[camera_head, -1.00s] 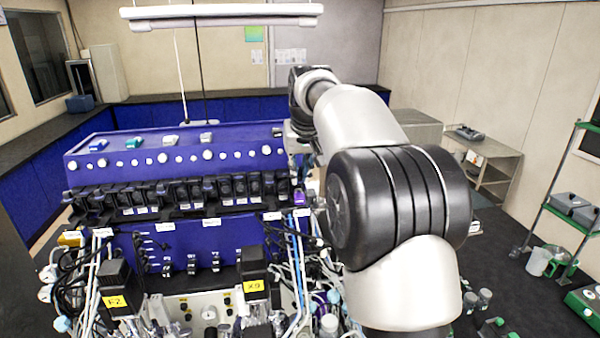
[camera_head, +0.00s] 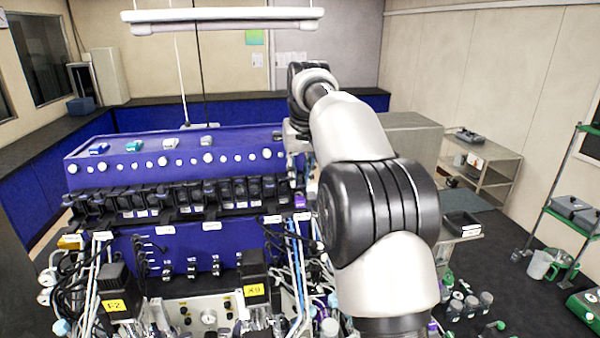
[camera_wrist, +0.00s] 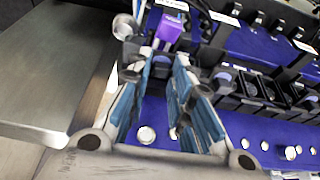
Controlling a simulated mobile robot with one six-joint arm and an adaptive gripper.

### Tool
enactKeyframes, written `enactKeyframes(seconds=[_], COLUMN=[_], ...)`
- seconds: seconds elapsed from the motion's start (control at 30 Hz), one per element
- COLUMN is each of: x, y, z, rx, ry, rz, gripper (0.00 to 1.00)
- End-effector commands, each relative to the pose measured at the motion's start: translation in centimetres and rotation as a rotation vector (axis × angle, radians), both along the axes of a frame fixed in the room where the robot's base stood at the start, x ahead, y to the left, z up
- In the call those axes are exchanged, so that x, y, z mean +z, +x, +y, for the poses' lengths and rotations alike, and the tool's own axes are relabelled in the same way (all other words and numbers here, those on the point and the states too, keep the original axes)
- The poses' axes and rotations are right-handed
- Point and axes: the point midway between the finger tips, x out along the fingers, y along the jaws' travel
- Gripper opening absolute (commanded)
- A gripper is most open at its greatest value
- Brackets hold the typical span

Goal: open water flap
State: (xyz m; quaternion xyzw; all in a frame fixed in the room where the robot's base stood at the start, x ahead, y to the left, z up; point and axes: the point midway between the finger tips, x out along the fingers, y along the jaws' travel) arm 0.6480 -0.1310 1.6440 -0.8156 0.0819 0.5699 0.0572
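My gripper (camera_wrist: 162,68) is open in the wrist view, its two blue-padded fingers apart. They reach over the blue bioreactor top (camera_wrist: 155,115) toward the end of a row of black flap-like units (camera_wrist: 258,88). One black unit shows close to and partly behind the fingertips; contact cannot be told. No label marks which unit is the water flap. A purple part (camera_wrist: 168,28) is just beyond the fingertips. In the head view the black row (camera_head: 180,195) runs along the front of the blue bioreactor (camera_head: 190,150), and my gripper is mostly hidden at its right end.
Cables and tubes (camera_head: 300,255) crowd the bioreactor front, with yellow-labelled black blocks (camera_head: 254,290) below. A metallic surface (camera_wrist: 55,70) lies left in the wrist view. Bottles (camera_head: 470,303) and a green-framed shelf (camera_head: 560,215) stand to the right. A white lamp bar (camera_head: 225,15) hangs above.

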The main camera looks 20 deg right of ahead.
Motion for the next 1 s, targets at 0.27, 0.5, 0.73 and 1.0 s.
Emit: enactKeyframes(seconds=[0.27, 0.5, 0.73, 1.0], x=[0.0, 0.4, 3.8, 9.2], y=[0.0, -0.1, -1.2, -3.2], z=[0.0, 0.0, 0.2, 0.6], rx=[0.000, 0.000, 0.000, 0.000], ry=[0.000, 0.000, -0.001, -0.001], rz=[-0.001, -0.002, -0.007, -0.005], gripper=[0.33, 0.33, 0.33, 0.33])
